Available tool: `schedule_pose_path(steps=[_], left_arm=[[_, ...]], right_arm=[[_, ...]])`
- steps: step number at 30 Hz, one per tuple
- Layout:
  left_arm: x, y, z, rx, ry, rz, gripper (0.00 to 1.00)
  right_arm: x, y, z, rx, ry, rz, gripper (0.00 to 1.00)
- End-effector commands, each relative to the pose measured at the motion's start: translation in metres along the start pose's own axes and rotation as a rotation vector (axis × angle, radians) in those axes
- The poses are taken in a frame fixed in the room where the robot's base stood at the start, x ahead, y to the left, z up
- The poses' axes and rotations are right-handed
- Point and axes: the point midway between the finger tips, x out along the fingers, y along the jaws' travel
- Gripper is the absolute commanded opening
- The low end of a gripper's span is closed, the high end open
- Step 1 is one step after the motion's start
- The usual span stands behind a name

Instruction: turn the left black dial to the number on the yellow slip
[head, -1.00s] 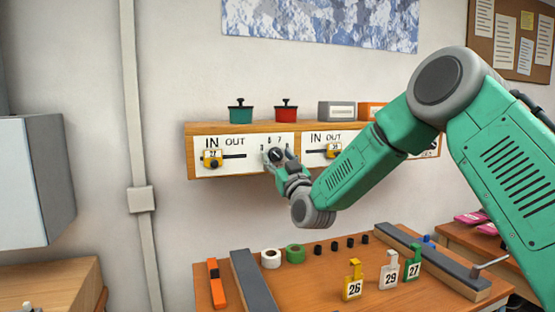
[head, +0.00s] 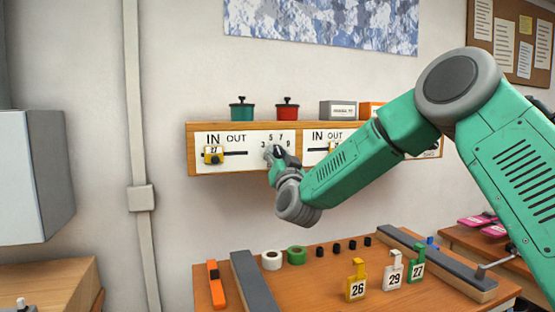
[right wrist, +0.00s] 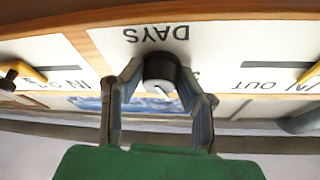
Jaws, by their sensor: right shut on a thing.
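The left black dial (head: 278,149) is on the white panel of the wooden wall shelf, mostly hidden behind my right gripper (head: 275,156). Numbers 3, 5, 7 and 9 show around it. In the right wrist view the dial (right wrist: 160,68) sits between the two fingers of my right gripper (right wrist: 161,78), which is shut on it. A white mark on the dial points to the lower right of that picture, under the panel word DAYS. A yellow slip (head: 526,24) hangs on the cork board; its writing is too small to read. My left gripper is out of view.
Two small pots (head: 287,108) stand on the shelf. The bench below holds number tags (head: 356,280) and dark rails.

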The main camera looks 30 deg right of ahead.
Motion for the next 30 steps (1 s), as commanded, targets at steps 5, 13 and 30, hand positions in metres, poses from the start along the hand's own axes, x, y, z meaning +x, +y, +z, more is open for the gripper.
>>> schedule_pose_path(steps=[5,13,30], left_arm=[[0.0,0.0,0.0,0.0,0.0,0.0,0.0],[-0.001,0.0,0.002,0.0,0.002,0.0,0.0],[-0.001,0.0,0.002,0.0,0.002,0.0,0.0]], right_arm=[[0.0,0.001,0.001,-0.002,-0.001,0.001,0.48],[-0.003,0.001,0.001,-0.003,-0.001,0.0,0.48],[-0.103,0.002,0.003,-0.002,-0.005,0.001,0.48]])
